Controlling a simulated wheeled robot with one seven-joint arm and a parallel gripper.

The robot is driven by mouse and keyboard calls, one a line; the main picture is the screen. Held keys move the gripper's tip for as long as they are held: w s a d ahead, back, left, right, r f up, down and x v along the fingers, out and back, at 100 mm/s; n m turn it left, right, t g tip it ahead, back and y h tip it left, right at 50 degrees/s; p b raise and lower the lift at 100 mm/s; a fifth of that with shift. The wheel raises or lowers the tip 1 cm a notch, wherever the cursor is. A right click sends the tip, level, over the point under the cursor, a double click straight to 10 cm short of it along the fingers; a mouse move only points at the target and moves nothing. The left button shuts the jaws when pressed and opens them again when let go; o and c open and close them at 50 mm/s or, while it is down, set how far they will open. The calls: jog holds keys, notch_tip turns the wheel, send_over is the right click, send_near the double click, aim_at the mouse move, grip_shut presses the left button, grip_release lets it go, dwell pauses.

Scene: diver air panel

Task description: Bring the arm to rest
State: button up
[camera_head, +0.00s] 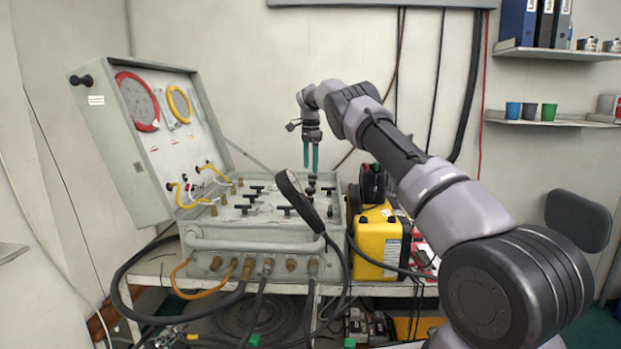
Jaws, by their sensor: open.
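My arm reaches in from the lower right of the head camera view. My gripper (311,157) hangs at its end with two teal fingers pointing down. The fingers are apart and nothing shows between them. It appears above the back right part of the air panel (215,243), a grey case with its lid (140,150) raised at the left. Black T-handles (256,189) and knobs stand on the panel's top. The gap in depth between the fingertips and the panel is hard to tell.
A yellow case (380,240) sits right of the panel on the bench. Hoses (128,285) hang over the bench front. Shelves (548,121) with cups are on the right wall. A dark chair back (578,220) is at the right.

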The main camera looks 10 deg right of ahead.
jog(key=shift+r, duration=1.15)
jog(key=s+d+r+n+t+y, duration=0.1)
jog(key=s+d+r, duration=0.2)
jog(key=r, duration=0.4)
jog(key=s+d+r+n+t, duration=0.1)
jog(key=s+d+r, duration=0.3)
jog(key=r, duration=0.3)
jog(key=s+d+r+n+t+y, duration=0.1)
jog(key=s+d+r+n, duration=0.15)
jog(key=s+r, duration=0.75)
jog(key=s+f+n+t, duration=0.1)
jog(key=s+n+t, duration=0.15)
jog(key=s, duration=1.85)
jog(key=s+f+n+t, duration=0.1)
jog(key=s+f, duration=0.3)
jog(key=s, duration=0.3)
jog(key=s+f+n, duration=0.2)
jog(key=s+f, duration=0.2)
jog(key=s, duration=0.3)
jog(key=shift+s+a+f+n+t, duration=0.3)
jog(key=shift+s+a+t, duration=0.05)
